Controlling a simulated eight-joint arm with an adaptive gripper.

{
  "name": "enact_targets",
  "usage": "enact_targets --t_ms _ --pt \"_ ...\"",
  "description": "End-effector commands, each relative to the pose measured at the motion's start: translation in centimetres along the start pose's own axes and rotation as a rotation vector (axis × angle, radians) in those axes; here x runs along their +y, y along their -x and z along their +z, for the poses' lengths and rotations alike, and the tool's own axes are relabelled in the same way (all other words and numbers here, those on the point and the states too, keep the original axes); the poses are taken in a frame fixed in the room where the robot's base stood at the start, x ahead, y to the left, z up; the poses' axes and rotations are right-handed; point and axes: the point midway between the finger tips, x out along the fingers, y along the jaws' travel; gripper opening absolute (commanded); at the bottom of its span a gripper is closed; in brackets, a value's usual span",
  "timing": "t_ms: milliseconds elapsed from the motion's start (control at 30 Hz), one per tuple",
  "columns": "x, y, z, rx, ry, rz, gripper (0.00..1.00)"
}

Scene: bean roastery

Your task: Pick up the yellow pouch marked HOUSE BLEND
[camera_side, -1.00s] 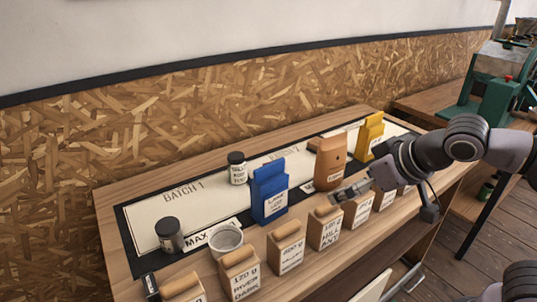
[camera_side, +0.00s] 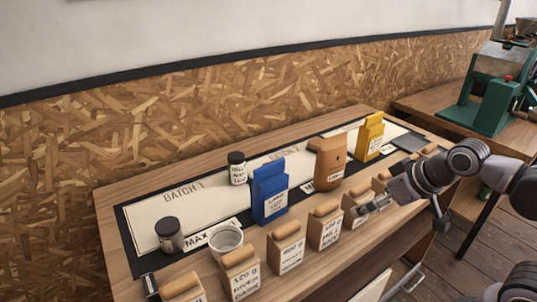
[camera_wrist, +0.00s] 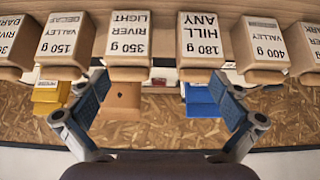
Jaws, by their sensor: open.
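The yellow pouch (camera_side: 369,137) stands upright on the mat at the far right of the pouch row in the side view; its label is too small to read. My gripper (camera_side: 372,206) is open and empty over the row of labelled blocks near the front of the bench, apart from the yellow pouch. In the wrist view the two blue-padded fingers (camera_wrist: 160,82) are spread wide, with the brown pouch (camera_wrist: 122,98) seen beyond, between them.
The brown pouch (camera_side: 329,168) and blue pouch (camera_side: 269,197) stand left of the yellow one. Labelled blocks (camera_side: 324,232) line the front edge. Two dark-lidded jars (camera_side: 237,172) and a white cup (camera_side: 226,243) stand farther left.

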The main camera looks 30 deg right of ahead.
Motion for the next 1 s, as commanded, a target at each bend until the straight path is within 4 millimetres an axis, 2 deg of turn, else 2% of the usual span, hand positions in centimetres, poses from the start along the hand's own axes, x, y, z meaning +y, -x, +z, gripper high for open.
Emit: enact_targets --t_ms 100,167,200,533,633,767,1000 --pt "0.0 0.0 0.0 0.000 0.000 0.000 1.00" --pt "0.0 0.0 0.0 0.000 0.000 0.000 0.83" --pt "0.0 0.0 0.0 0.000 0.000 0.000 0.78" --pt "0.0 0.0 -0.1 0.000 0.002 0.000 0.78" --pt "0.3 0.2 -0.8 -0.007 0.027 0.008 0.78" --pt "1.5 0.7 -3.5 -0.037 0.131 0.036 0.78" --pt "5.5 0.9 -10.7 -0.148 0.441 0.097 0.78"
